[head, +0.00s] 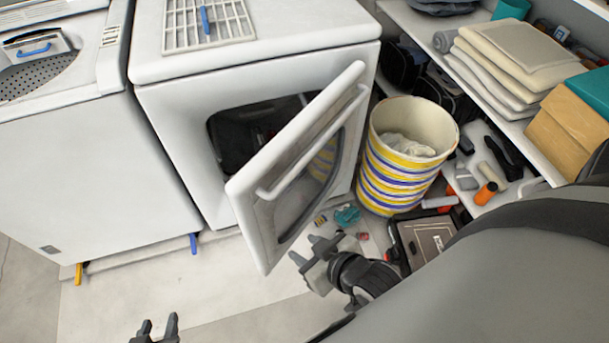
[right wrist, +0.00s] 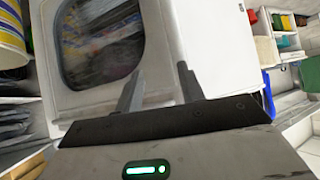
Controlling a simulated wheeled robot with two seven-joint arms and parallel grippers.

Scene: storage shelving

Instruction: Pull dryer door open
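The white dryer (head: 180,130) has its door (head: 250,225) standing open at an angle. The dark interior (head: 235,140) shows behind the door. A long white bar handle (head: 300,152) runs along the door, above its window. My right gripper (head: 303,258) is low, just to the right of the door's near edge, with its fingers apart and nothing between them. In the right wrist view, the open fingers (right wrist: 160,85) point at a white panel with a dark window (right wrist: 100,45). My left gripper (head: 158,328) is at the bottom edge, fingers apart and empty, away from the door.
A striped basket (head: 385,180) with cloth stands right of the dryer. Shelves (head: 490,110) with folded towels (head: 520,50) and boxes are farther right. Small items (head: 347,216) lie on the floor by the door. A second white appliance (head: 90,150) stands left. The front floor is mostly clear.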

